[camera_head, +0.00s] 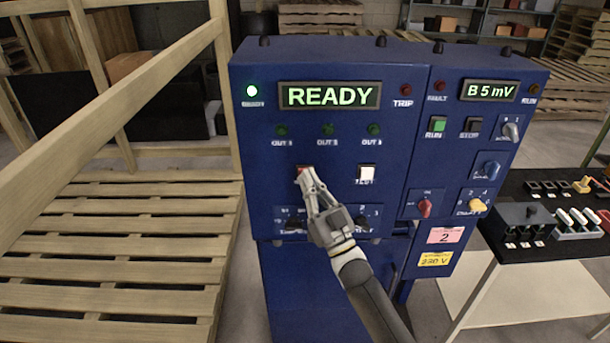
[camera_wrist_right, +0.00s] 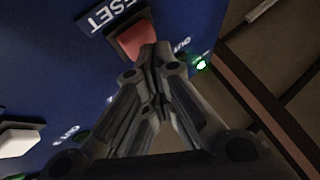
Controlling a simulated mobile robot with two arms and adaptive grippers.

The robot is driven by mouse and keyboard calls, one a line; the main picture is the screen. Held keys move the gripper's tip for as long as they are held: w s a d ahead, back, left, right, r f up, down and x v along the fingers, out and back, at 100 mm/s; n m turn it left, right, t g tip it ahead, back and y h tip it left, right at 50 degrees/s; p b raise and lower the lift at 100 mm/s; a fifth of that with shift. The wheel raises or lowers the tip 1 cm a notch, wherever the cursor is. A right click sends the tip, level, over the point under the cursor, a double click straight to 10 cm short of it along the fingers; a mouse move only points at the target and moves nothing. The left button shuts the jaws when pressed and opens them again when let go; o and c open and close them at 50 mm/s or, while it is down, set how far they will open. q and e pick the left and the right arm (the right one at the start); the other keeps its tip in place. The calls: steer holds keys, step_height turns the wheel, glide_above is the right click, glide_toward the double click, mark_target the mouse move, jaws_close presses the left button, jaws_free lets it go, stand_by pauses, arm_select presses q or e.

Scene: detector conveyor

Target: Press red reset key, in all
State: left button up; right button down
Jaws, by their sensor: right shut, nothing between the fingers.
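The red reset key (camera_head: 302,170) is on the blue cabinet's front panel, left of the white TEST key (camera_head: 367,173). My right gripper (camera_head: 307,182) is shut and empty, its fingertips at the red key and partly covering it. In the right wrist view the red key (camera_wrist_right: 135,38) shows beside the RESET label, and the closed fingertips (camera_wrist_right: 152,50) overlap its edge; I cannot tell whether the key is pushed in. The display (camera_head: 330,95) reads READY, and the green lamp (camera_head: 252,91) beside it is lit. My left gripper is not in view.
The right panel has a B 5 mV display (camera_head: 489,90), a green RUN key (camera_head: 438,125) and several knobs. A wooden rail and pallet (camera_head: 110,250) stand at left. A side table (camera_head: 545,284) with small parts stands at right.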

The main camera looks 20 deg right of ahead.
steer(key=shift+s+a, duration=0.2)
steer(key=shift+s, duration=0.5)
steer(key=shift+p, duration=0.3)
steer(key=s+p, duration=0.1)
steer(key=s, duration=0.1)
steer(key=s+a+p, duration=0.1)
steer(key=s, duration=0.1)
steer(key=shift+s+a, duration=0.2)
steer(key=shift+s, duration=0.2)
steer(key=shift+f, duration=0.1)
